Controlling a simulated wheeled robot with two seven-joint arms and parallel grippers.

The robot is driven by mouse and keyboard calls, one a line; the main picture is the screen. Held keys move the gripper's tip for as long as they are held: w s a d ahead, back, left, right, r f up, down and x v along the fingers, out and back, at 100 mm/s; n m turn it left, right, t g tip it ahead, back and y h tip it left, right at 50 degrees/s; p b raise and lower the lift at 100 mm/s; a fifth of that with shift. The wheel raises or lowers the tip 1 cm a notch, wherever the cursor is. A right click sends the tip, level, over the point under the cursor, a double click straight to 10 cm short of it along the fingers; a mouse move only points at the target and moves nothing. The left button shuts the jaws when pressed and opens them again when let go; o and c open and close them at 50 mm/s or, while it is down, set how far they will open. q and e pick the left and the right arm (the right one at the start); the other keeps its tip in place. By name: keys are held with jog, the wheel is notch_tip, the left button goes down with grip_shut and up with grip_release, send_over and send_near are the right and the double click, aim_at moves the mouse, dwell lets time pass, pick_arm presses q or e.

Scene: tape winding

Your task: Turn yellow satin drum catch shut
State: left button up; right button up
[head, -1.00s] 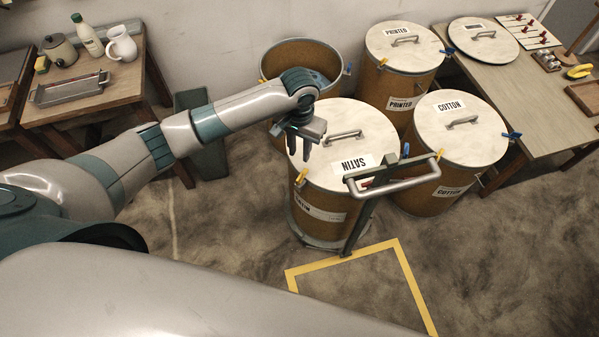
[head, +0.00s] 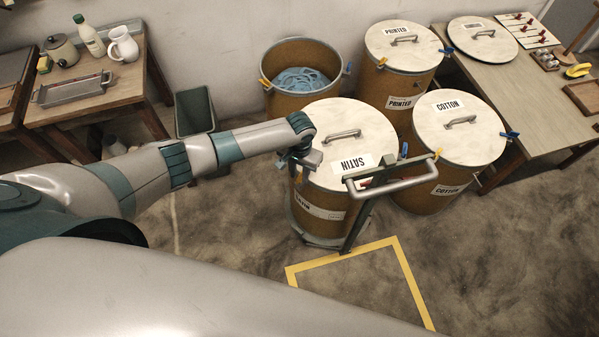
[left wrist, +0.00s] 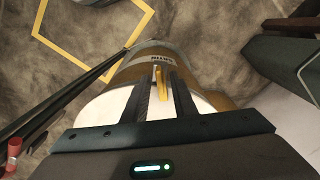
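The satin drum (head: 322,205) stands in the middle of the head view, its pale lid (head: 365,122) on and its label upside down to me. My left gripper (head: 298,172) is at the left front of its rim and hides the yellow catch there. In the left wrist view the yellow catch (left wrist: 158,78) shows upright between the fingertips of my left gripper (left wrist: 160,74). The fingers are open, with a narrow gap visible on either side of the catch. A blue catch (head: 404,149) is on the drum's right side. My right gripper is not in view.
A trolley handle (head: 395,187) rises at the satin drum's front right. The cotton drum (head: 432,197) and printed drum (head: 372,88) stand right and behind. An open drum (head: 283,101) holding blue material stands behind left. Yellow floor tape (head: 340,257) lies in front.

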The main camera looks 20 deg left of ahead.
pick_arm(q)
grip_shut()
jog(key=shift+m+p, duration=0.3)
jog(key=shift+m, duration=1.2)
grip_release()
jog(key=shift+r, duration=0.15)
